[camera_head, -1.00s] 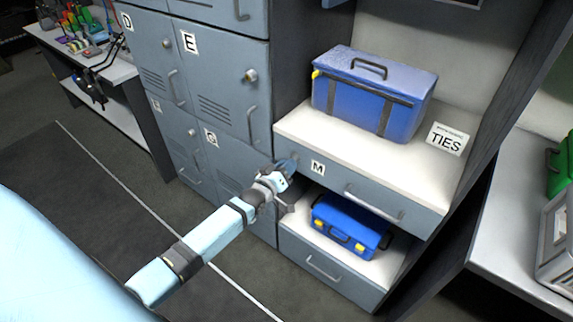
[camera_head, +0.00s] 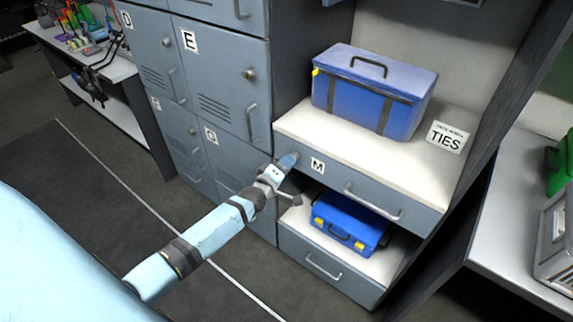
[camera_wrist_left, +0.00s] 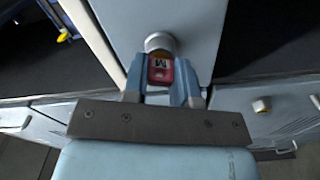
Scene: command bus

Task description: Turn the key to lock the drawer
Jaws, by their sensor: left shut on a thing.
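The drawer marked M (camera_head: 335,178) is the upper grey-blue drawer under the white shelf top, and it looks closed. My left gripper (camera_head: 287,162) is at the left end of its front, beside the M label. In the left wrist view my left gripper (camera_wrist_left: 162,88) is shut on the red key (camera_wrist_left: 161,75), which bears a small lettered tag. The key is at the round metal lock (camera_wrist_left: 160,43) on the drawer front. The key's shaft is hidden, so I cannot see how deep it sits. My right gripper is not in view.
A large blue toolbox (camera_head: 372,95) and a TIES sign (camera_head: 447,137) stand on top of the drawer unit. A smaller blue case (camera_head: 350,222) sits on the lower drawer (camera_head: 325,268). Grey lockers (camera_head: 222,85) are at the left. Open floor lies in front.

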